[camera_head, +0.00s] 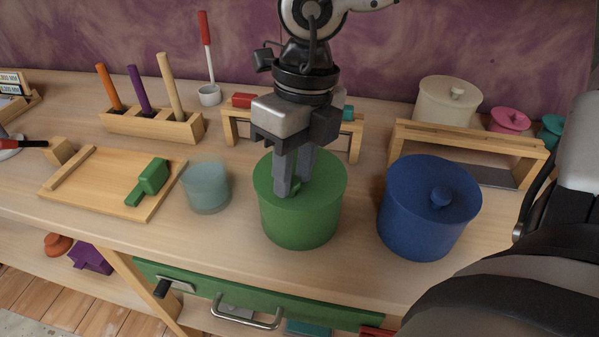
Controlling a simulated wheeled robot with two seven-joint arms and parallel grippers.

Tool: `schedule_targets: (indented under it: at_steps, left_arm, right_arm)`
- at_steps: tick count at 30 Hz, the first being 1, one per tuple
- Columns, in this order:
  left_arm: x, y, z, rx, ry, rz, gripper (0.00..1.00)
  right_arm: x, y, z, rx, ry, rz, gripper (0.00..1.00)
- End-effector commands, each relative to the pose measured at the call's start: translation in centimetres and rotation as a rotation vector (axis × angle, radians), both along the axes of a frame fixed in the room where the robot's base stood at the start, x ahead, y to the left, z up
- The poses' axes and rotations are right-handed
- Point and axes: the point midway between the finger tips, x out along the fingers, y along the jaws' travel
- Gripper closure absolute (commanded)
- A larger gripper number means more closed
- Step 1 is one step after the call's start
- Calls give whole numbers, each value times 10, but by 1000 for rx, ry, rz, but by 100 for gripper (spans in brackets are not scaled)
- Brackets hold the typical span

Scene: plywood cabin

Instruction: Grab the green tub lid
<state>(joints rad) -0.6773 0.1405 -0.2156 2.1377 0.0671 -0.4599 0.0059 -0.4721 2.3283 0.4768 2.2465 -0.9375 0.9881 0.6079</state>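The green tub (300,222) stands upright near the front of the workbench, with its green lid (328,178) seated on top. My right gripper (294,186) points down from above, with its grey fingers on either side of the lid's small knob. The fingers hide most of the knob, and a bit of green shows between them. The gap is narrow, and I cannot tell whether the fingers press on the knob. My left gripper is not in view.
A blue lidded tub (428,213) stands to the right and a translucent cup (206,187) to the left. A wooden tray (92,185) holds a green block-like tool (149,180). Wooden stands (470,146) are behind. A green drawer (335,309) is below the front edge.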

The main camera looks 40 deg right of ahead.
Motion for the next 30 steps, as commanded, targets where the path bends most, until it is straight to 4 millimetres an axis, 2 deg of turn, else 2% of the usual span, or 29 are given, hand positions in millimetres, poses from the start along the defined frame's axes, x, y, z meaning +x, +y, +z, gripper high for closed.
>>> schedule_targets:
  at_steps: [3,10,13,14,25,30]
  left_arm:
    - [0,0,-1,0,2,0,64]
    - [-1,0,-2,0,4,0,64]
    - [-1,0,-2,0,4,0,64]
    - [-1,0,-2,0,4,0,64]
    - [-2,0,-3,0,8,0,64]
    - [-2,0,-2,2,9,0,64]
  right_arm:
    - [-1,2,-10,1,1,2,70]
    - [-1,2,-11,0,-1,1,70]
    - [-1,2,-11,0,-1,1,98]
    - [-1,2,-11,0,-1,1,100]
    - [0,2,-7,0,-2,1,100]
    - [1,2,9,0,-6,-1,100]
